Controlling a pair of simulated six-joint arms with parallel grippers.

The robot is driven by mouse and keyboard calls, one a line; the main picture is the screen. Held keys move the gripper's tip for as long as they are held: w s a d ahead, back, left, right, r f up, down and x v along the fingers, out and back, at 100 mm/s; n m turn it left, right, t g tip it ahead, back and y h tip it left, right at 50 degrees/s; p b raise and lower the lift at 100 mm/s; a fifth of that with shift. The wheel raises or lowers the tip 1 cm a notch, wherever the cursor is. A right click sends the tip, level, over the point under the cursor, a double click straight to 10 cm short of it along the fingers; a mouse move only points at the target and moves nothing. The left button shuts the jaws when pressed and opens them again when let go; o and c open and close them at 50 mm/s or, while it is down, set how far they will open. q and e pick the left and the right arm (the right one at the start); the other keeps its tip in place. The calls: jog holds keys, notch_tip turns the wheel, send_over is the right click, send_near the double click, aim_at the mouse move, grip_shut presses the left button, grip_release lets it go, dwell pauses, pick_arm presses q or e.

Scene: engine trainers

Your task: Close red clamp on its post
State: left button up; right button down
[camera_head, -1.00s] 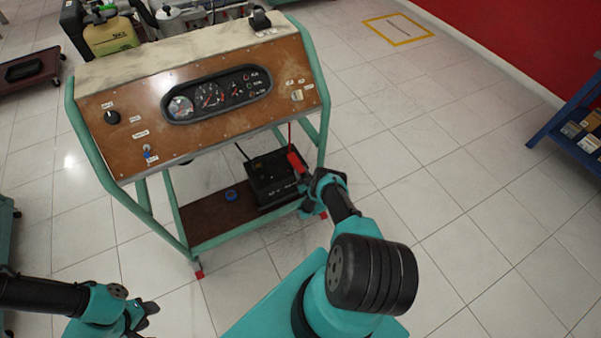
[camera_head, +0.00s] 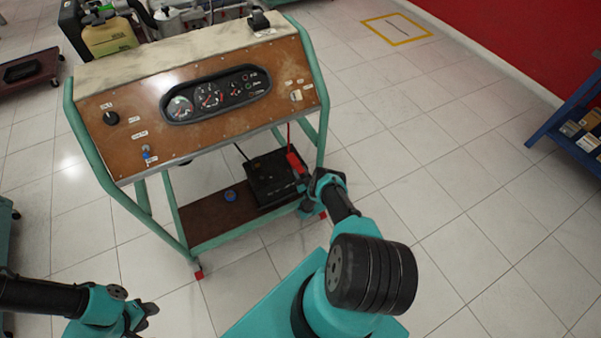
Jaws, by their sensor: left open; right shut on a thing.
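The red clamp (camera_head: 294,161) is at the right side of the black battery (camera_head: 271,182), on the lower shelf of the engine trainer. A red cable runs up from it. My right gripper (camera_head: 304,179) is at the clamp and shut on it. The gripper hides the clamp's lower end and the post, so I cannot tell whether the clamp sits around the post or beside it. My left gripper (camera_head: 147,316) is open and empty at the lower left, over the floor and well away from the battery.
The trainer's green frame (camera_head: 123,200) and sloped gauge panel (camera_head: 205,103) stand above and around the shelf (camera_head: 205,219). A blue round thing (camera_head: 230,195) lies on the shelf left of the battery. A black cable goes to the battery.

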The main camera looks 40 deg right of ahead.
jog(key=shift+w+d+r, duration=0.15)
jog(key=shift+w+r, duration=0.05)
jog(key=shift+w, duration=0.05)
jog(key=c, duration=0.7)
grip_release()
jog(key=shift+s+f, duration=0.1)
jog(key=shift+s, duration=0.1)
jog(key=v, duration=1.7)
jog(key=shift+s, duration=0.1)
